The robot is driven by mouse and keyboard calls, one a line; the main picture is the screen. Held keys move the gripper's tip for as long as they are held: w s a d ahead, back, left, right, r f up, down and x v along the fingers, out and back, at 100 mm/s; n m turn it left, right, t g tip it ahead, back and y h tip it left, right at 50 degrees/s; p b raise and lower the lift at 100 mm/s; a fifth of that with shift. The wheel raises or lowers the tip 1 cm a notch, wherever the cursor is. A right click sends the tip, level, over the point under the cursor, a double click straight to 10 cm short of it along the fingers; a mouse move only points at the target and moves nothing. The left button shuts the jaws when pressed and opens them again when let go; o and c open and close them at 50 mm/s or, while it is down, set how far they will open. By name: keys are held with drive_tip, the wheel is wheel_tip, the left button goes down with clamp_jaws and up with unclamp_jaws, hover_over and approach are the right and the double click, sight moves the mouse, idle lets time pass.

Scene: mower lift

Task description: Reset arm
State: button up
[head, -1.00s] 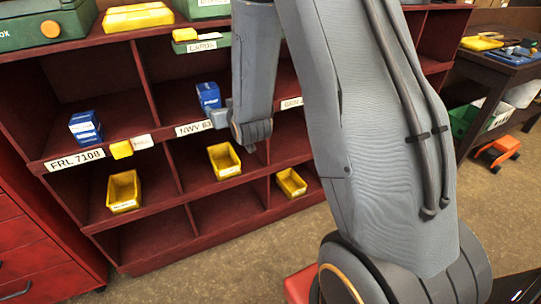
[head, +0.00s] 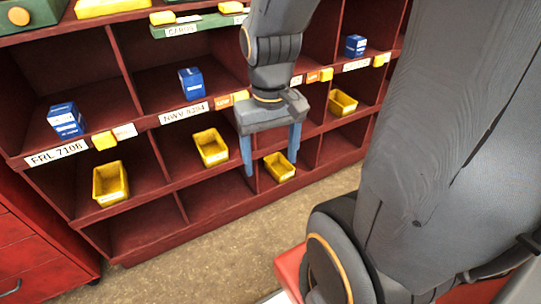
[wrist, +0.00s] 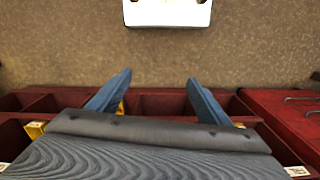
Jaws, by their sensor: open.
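My gripper (head: 271,155) hangs in front of the red shelf (head: 215,198) in the head view. Its two blue fingers point down and stand apart, with nothing between them. In the wrist view my gripper (wrist: 158,85) also shows open, its fingers spread over the brown floor (wrist: 220,60). My arm fills the right side of the head view and hides part of the shelf.
Yellow bins (head: 110,183) and blue boxes (head: 66,119) sit in the shelf's compartments. A red drawer cabinet (head: 35,245) stands at the left. A white object (wrist: 167,12) lies at the top of the wrist view. Open floor lies before the shelf.

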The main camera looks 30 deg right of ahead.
drive_tip(key=shift+n, duration=0.8)
drive_tip(key=a+p, duration=0.1)
drive_tip(key=a+r+p, duration=0.1)
drive_tip(key=a, duration=0.1)
drive_tip(key=a+r+p, duration=0.1)
drive_tip(key=p, duration=0.1)
drive_tip(key=shift+s+a+r, duration=0.1)
drive_tip(key=shift+a, duration=0.05)
